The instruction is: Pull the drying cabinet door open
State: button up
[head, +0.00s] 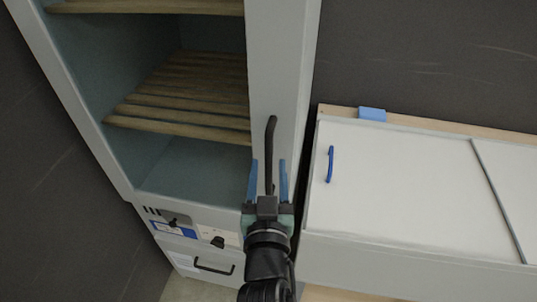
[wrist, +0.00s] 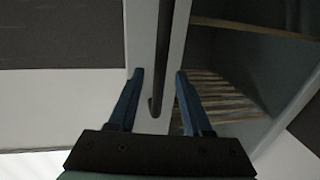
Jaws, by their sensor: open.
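The drying cabinet (head: 85,90) stands upright at left centre in the head view, grey with a blue-grey inside. Its door handle (head: 270,140) is a black upright bar on the pale right-hand door strip (head: 285,60); it also shows in the wrist view (wrist: 164,45). My gripper (head: 268,170) is open, its two blue fingers on either side of the handle's lower part. In the wrist view my gripper (wrist: 160,76) has the handle between its fingertips, with gaps on both sides. I cannot tell whether the door has clear glass in front of the shelves.
Slatted wooden shelves (head: 180,98) show inside the cabinet. Below are a control panel (head: 195,228) with knobs and a drawer with a black handle (head: 214,268). A white-topped unit (head: 400,185) with a blue handle (head: 330,164) stands close on the right, across a narrow dark gap.

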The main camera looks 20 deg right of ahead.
jog(key=shift+x, duration=1.25)
jog(key=shift+c, duration=0.3)
grip_shut()
